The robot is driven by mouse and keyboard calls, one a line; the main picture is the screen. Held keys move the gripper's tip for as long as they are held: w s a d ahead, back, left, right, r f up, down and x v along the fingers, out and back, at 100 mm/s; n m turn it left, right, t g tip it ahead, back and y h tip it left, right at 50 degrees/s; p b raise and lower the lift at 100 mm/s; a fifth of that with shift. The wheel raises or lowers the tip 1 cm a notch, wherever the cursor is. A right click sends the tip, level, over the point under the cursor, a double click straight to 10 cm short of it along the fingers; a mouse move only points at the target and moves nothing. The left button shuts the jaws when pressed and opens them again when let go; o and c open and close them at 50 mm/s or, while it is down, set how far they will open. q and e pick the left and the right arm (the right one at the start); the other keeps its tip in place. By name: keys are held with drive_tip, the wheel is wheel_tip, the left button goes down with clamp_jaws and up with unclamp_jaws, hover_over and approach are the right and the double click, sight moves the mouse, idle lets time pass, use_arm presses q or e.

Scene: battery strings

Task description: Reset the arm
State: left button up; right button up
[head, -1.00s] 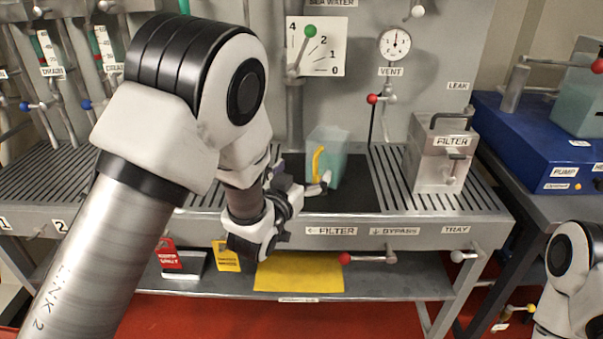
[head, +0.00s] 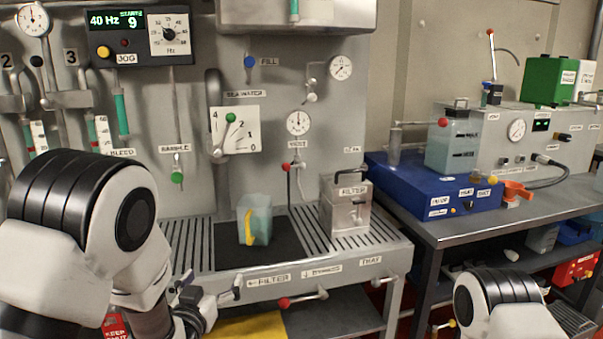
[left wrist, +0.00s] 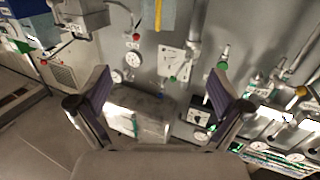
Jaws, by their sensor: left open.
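My left arm comes in from the left. Its gripper (head: 192,302) is low in the head view, in front of the rack's front edge and left of the FILTER label. In the left wrist view the two dark fingers (left wrist: 160,103) are spread wide with nothing held between them. A pale translucent jug with a yellow handle (head: 262,217) stands upright on the black mat, apart from the gripper. My right arm shows at the bottom right of the head view; its gripper is out of sight.
A metal FILTER box (head: 345,207) stands on the slatted tray. A blue pump unit (head: 430,187) is on the right-hand bench. A yellow sheet (head: 250,328) lies on the lower shelf.

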use_arm(q)
drive_tip(key=s+a+f+n+g+y+p, duration=0.1)
drive_tip(key=s+a+f+g, duration=0.1)
drive_tip(key=s+f, duration=0.35)
drive_tip(key=s+a+f+g+p, duration=0.1)
drive_tip(key=s+f+g+p, duration=0.15)
drive_tip(key=f, duration=0.55)
drive_tip(key=s+a+f+n+g+y+p, duration=0.1)
drive_tip(key=s+a+f+g, duration=0.2)
drive_tip(key=f, duration=0.4)
drive_tip(key=s+f+g, duration=0.4)
drive_tip(key=s, duration=0.8)
drive_tip(key=s+f+g+p, duration=0.1)
drive_tip(key=s+f+g, duration=0.3)
drive_tip(key=s, duration=0.8)
drive_tip(key=shift+s+a+f+g, duration=0.15)
drive_tip(key=shift+s+a+g, duration=0.05)
drive_tip(key=shift+a+g, duration=0.25)
use_arm(e)
drive_tip(key=r, duration=0.5)
drive_tip(key=shift+w+r, duration=0.35)
drive_tip(key=shift+r, duration=0.05)
